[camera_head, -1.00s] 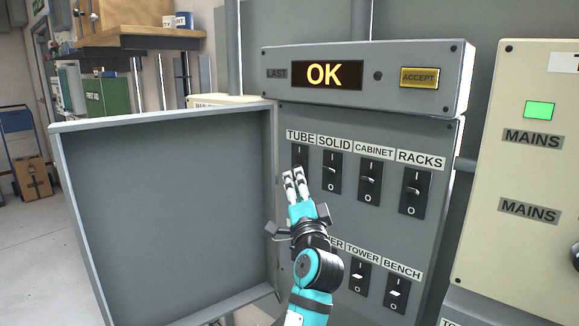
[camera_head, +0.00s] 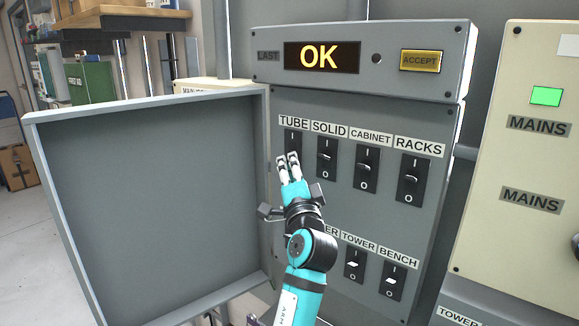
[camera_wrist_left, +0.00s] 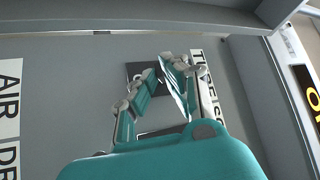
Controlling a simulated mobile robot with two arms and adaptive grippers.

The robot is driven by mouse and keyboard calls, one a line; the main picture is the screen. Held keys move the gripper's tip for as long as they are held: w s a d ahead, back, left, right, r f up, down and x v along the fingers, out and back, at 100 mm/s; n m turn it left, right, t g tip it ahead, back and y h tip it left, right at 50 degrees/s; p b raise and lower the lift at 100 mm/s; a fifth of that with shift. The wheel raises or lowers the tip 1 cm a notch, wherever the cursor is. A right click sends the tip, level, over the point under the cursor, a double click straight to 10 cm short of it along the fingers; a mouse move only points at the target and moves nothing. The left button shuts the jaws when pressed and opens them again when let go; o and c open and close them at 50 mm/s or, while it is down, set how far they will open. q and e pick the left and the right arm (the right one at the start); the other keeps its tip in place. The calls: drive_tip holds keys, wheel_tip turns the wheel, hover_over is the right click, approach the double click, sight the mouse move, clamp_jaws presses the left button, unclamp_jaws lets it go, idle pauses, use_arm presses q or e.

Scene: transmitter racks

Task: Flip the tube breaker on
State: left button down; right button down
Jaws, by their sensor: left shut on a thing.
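The tube breaker (camera_head: 292,138) is the black switch under the TUBE label (camera_head: 294,122), at the left end of the upper breaker row. My left gripper (camera_head: 288,159) covers its lower part, so its lever position is hidden. In the left wrist view, my left gripper (camera_wrist_left: 160,75) has its fingers close together over the black breaker plate (camera_wrist_left: 138,70), with the TUBE label (camera_wrist_left: 206,85) beside it. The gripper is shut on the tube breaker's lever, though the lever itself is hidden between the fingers.
The open cabinet door (camera_head: 150,200) stands just left of my arm. The SOLID breaker (camera_head: 326,158) is close to the right of the fingers, then CABINET (camera_head: 366,168) and RACKS (camera_head: 412,180). A display (camera_head: 321,57) above reads OK. A lower breaker row is partly hidden by my arm.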

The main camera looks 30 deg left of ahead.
sight(288, 152)
use_arm(q)
drive_tip(key=shift+r+p, duration=0.25)
drive_tip(key=shift+p, duration=0.3)
drive_tip(key=r+m+h+p, duration=0.1)
drive_tip(key=p, duration=0.3)
drive_tip(key=r+m+g+h+p, duration=0.1)
drive_tip(key=m+p, duration=0.1)
drive_tip(key=p, duration=0.2)
drive_tip(key=shift+s+a, duration=0.1)
drive_tip(key=shift+s, duration=0.2)
drive_tip(key=shift+m+h+p, duration=0.4)
drive_tip(key=shift+m+p, duration=0.1)
drive_tip(key=shift+p, duration=0.05)
drive_tip(key=shift+r+m+g+h, duration=0.25)
drive_tip(key=shift+m+g+h, duration=0.15)
drive_tip(key=shift+m+g, duration=0.2)
drive_tip(key=shift+r+m+g+h, duration=0.25)
drive_tip(key=shift+m+g+h, duration=0.15)
drive_tip(key=shift+m+g, duration=0.15)
drive_tip(key=shift+w+r+m+g+h, duration=0.25)
drive_tip(key=shift+r+m+g+h, duration=0.25)
drive_tip(key=shift+m+g, duration=0.5)
drive_tip(key=shift+g, duration=0.25)
